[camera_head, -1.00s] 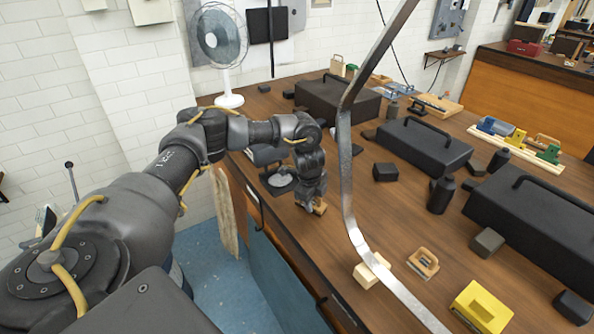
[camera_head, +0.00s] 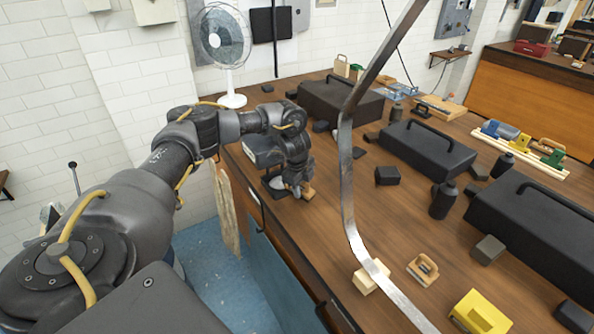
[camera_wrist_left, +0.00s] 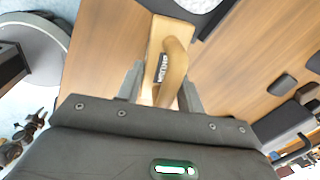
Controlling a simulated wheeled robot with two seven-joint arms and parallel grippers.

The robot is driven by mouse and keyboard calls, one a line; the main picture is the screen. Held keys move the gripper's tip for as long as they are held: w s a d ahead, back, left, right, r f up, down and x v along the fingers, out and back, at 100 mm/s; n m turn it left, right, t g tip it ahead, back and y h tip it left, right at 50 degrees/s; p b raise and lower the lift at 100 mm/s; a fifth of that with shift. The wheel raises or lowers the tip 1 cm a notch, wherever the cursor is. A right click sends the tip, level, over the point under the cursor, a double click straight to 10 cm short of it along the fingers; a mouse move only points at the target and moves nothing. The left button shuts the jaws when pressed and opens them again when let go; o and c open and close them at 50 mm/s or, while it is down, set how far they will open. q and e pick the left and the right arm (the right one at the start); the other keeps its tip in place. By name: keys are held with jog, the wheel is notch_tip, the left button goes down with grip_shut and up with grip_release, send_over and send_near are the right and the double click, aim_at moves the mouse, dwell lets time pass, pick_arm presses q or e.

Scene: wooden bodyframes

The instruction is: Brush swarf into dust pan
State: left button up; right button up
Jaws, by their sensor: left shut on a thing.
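My left gripper (camera_head: 298,194) is low over the near left edge of the wooden bench (camera_head: 395,215). It is shut on a pale wooden brush (camera_head: 308,190). In the left wrist view, the brush's curved handle (camera_wrist_left: 172,66) sits between the two fingers; its bristles are hidden. A dark, rounded pan-like thing with a pale inside (camera_head: 276,182), perhaps the dust pan, lies just left of the gripper, partly hidden by the arm. Part of it seems to show at the top of the left wrist view (camera_wrist_left: 201,6). I cannot make out swarf. My right gripper is not in view.
A white fan (camera_head: 221,45) stands at the back left. Black cases (camera_head: 428,150) and small dark blocks (camera_head: 387,175) stand to the right. A grey metal strip (camera_head: 346,180) crosses the view. A yellow block (camera_head: 480,312) is at the front.

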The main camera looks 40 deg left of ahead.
pick_arm(q)
jog(key=shift+r+p, duration=2.2)
jog(key=shift+r, duration=0.55)
jog(key=shift+d, duration=0.1)
